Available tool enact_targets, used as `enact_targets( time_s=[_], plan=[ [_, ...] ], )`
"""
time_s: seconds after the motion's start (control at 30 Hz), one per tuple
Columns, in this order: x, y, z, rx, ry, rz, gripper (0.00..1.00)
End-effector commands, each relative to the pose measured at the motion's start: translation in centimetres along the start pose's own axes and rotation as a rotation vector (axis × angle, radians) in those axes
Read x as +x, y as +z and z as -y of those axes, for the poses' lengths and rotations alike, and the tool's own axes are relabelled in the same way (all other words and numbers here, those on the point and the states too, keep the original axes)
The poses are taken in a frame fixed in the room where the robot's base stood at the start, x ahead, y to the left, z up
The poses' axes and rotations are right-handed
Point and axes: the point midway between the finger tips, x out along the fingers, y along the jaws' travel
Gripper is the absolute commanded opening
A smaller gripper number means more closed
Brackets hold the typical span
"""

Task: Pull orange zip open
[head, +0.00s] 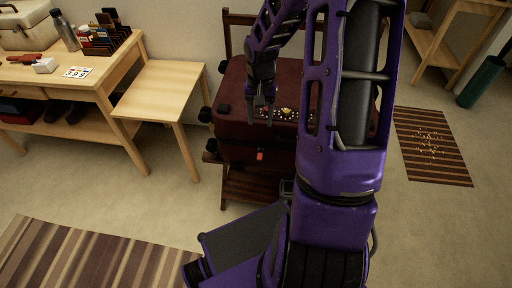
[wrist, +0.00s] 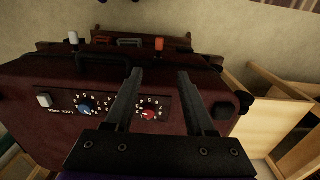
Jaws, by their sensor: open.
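The dark red suitcase (head: 236,95) rests on a wooden rack in the head view, and its top fills much of the wrist view (wrist: 40,80). The small orange zip (head: 260,156) sits on the suitcase's near side. In the wrist view the orange zip (wrist: 159,44) stands beyond my fingertips, roughly in line with the gap between them. My gripper (head: 260,122) is above the suitcase's top near its front edge. In the wrist view my gripper (wrist: 160,74) is open, with nothing between its fingers. My arm hides the suitcase's right part in the head view.
A control panel (wrist: 58,100) with a blue knob (wrist: 86,105) and a red knob (wrist: 148,113) lies under my fingers. A white tab (wrist: 73,38) stands left of the orange zip. A light wooden side table (head: 160,88) stands left of the suitcase.

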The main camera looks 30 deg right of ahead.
Motion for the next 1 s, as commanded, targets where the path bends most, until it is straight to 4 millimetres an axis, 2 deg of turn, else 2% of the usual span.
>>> enact_targets(
  time_s=[0.17, 0.5, 0.7, 0.83, 1.0],
  plan=[
    [3.0, 0.1, 0.0, -0.001, 0.001, 0.004, 0.55],
    [10.5, 0.1, 0.0, -0.002, 0.002, 0.003, 0.55],
    [14.3, 0.0, 0.0, -0.001, 0.002, 0.001, 0.55],
    [15.9, -0.1, 0.0, -0.001, 0.002, 0.000, 0.55],
    [16.8, -0.1, -0.1, -0.001, 0.002, -0.001, 0.55]
  ],
)
